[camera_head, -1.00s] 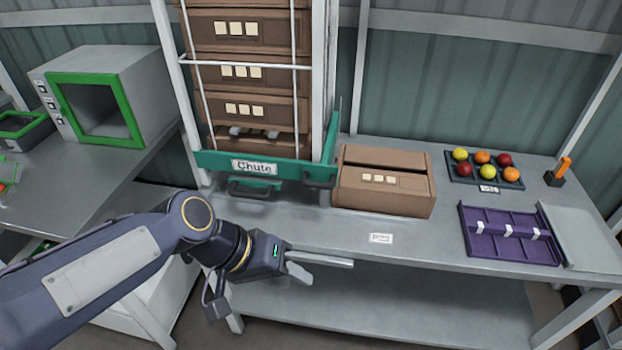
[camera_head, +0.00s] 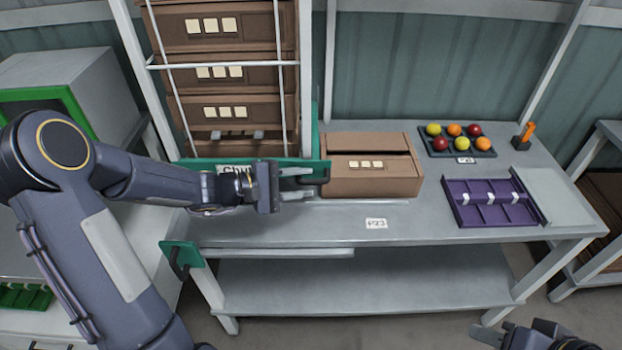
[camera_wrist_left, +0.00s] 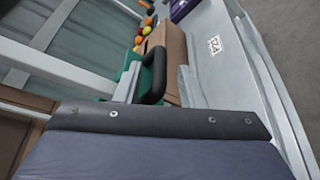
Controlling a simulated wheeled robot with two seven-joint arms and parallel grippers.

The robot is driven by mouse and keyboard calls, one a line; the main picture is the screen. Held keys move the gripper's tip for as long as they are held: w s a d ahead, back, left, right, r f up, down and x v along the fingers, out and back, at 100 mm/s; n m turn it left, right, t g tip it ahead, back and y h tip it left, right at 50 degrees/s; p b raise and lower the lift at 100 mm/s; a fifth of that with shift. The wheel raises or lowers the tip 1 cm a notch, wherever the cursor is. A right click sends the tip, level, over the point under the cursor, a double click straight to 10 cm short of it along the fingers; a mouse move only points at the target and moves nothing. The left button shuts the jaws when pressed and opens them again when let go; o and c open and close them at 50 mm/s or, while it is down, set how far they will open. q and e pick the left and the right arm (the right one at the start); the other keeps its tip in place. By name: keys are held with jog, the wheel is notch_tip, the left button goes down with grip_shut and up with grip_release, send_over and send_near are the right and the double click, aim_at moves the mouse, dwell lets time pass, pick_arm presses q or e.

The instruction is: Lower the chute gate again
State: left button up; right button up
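The green chute gate (camera_head: 310,163) crosses the foot of the carton stack; its label is partly hidden behind my left gripper. A black handle at the gate's right end shows in the left wrist view (camera_wrist_left: 155,76). My left gripper (camera_head: 297,183) is at this handle, its two pale fingers apart, one on each side of it. I see no clear grip on it. My right gripper (camera_head: 545,338) is only partly in view at the bottom right, away from the gate; its fingers are unclear.
Brown cartons (camera_head: 228,75) are stacked in the chute frame. The table also holds a tomato tray (camera_head: 482,152) and a purple divided tray (camera_head: 465,218). A green piece with a handle (camera_head: 180,255) is at the table's front left.

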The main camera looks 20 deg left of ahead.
pick_arm(q)
jog(key=shift+x, duration=1.5)
grip_shut()
